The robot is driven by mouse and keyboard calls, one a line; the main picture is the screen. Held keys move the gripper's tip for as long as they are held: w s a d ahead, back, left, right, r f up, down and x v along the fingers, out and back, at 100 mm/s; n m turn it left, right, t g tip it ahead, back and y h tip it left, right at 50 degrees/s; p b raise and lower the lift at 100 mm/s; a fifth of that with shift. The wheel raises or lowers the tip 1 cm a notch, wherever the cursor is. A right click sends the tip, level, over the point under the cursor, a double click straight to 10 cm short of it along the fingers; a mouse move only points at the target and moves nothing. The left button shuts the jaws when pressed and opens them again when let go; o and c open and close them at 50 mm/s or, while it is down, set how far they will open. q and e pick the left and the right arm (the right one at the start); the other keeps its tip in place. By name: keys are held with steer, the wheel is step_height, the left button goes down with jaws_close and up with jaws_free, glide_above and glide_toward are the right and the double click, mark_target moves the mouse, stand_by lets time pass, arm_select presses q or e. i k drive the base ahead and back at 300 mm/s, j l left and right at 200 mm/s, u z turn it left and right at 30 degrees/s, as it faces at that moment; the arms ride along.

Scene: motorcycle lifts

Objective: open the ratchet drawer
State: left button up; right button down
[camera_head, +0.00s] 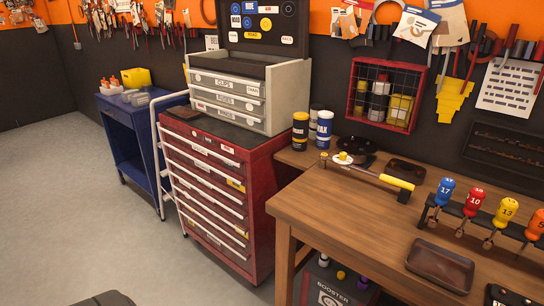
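The red tool cabinet (262,188) stands left of the workbench, with a stack of several drawers facing left and front. All its drawers look shut. Small labels sit on its drawer fronts, too small to read, so I cannot tell which is the ratchet drawer. A grey tool chest (287,95) stands on top of it, with its lid up. Its drawers are shut; the upper two labels seem to read CLIPS and FUSES, and the lowest is unclear. Neither of my grippers is in view.
A blue cart (122,135) stands left of the cabinet, with a pale upright handle between them. The wooden workbench (345,215) holds a yellow-handled tool (397,183), numbered drivers (474,202) and a dark tray (440,266). Grey floor (70,200) in front is open.

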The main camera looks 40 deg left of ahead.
mark_target(237, 182)
steer(key=u, duration=1.9)
